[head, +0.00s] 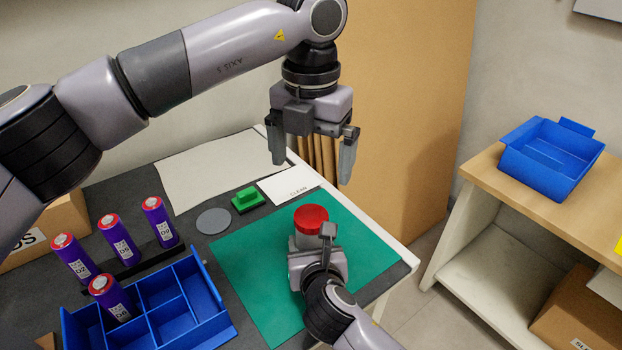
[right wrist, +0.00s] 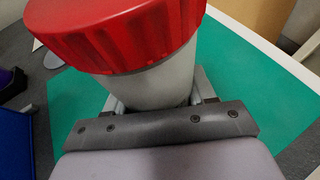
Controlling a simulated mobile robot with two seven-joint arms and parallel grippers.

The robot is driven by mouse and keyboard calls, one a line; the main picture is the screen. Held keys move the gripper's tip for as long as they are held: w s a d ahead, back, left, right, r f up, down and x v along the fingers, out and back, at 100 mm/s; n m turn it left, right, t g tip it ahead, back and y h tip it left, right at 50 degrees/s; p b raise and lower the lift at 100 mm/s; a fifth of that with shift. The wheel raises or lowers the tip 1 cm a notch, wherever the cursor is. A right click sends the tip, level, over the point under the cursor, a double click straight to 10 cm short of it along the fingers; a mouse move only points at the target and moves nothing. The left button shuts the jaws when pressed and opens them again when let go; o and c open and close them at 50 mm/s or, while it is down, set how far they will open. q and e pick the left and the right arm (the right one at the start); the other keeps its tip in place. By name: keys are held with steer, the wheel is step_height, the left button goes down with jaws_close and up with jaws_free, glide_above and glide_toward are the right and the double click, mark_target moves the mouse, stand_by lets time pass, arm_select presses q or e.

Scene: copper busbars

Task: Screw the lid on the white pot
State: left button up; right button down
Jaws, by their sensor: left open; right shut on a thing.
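The white pot (right wrist: 155,88) stands upright on the green mat (head: 240,265), with the red lid (head: 311,218) on its top. The red lid also shows large in the right wrist view (right wrist: 125,30). My right gripper (head: 318,243) is shut around the pot's body below the lid; its fingers are mostly hidden. Whether the lid is fully tightened cannot be told. My left gripper (head: 312,150) is open and empty, pointing down, above and behind the pot, apart from the lid.
A blue divided tray (head: 212,290) and several purple cylinders (head: 122,240) stand at left. A green block (head: 247,199), a grey disc (head: 213,221) and a white card (head: 289,186) lie behind the mat. A blue bin (head: 550,158) sits on the right shelf.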

mark_target(311, 241)
arm_select(q)
step_height(311, 241, up, 6)
steer(key=shift+f, duration=0.1)
arm_select(e)
steer(key=shift+c, duration=1.5)
jaws_free()
arm_select(q)
steer(key=shift+r+p, duration=0.8)
steer(key=shift+r, duration=0.05)
arm_select(e)
steer(key=shift+v, duration=3.6)
